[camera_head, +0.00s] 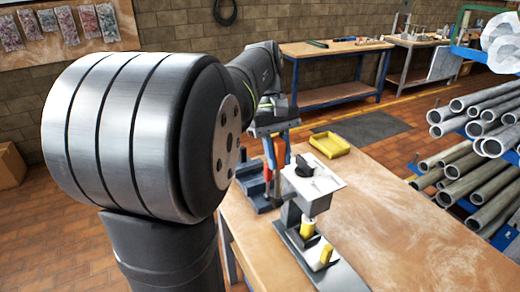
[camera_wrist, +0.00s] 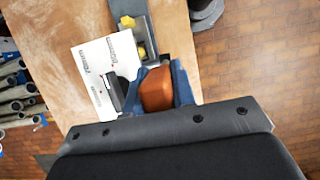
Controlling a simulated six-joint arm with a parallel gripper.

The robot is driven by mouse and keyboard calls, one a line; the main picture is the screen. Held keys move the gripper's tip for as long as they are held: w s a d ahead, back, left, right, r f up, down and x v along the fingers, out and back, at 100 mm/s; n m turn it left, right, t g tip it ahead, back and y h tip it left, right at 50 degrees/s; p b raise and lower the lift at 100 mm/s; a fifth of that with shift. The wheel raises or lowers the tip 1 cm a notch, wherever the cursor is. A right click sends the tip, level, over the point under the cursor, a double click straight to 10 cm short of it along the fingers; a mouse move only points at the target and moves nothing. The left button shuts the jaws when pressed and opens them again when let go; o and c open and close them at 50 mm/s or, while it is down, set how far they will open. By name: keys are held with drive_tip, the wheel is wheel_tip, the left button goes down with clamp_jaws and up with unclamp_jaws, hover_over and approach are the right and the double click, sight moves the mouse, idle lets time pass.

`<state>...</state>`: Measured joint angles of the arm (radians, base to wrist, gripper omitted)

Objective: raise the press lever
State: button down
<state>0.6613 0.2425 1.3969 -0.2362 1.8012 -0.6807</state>
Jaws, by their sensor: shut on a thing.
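The press (camera_head: 311,195) stands on the workbench, with a white plate on its head and yellow parts on the base below. The white plate (camera_wrist: 100,62) also shows in the wrist view. An orange lever grip (camera_wrist: 157,90) lies beside the plate, between the blue fingers of my gripper (camera_wrist: 158,98). My gripper (camera_head: 275,150) is shut on this grip, left of the press head in the head view. The grip shows there only partly, behind the fingers. The lever's joint to the press is not clear.
The wooden workbench (camera_head: 385,215) has free room right of the press. A yellow tray (camera_head: 329,145) lies behind it. A rack of metal pipes (camera_head: 480,120) stands at the right. Another bench (camera_head: 335,46) is at the back.

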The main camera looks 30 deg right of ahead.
drive_tip(key=shift+w+g, duration=0.9)
drive_tip(key=shift+w, duration=0.2)
drive_tip(key=c, duration=1.2)
unclamp_jaws()
drive_tip(key=shift+f, duration=0.1)
drive_tip(key=shift+s, duration=0.1)
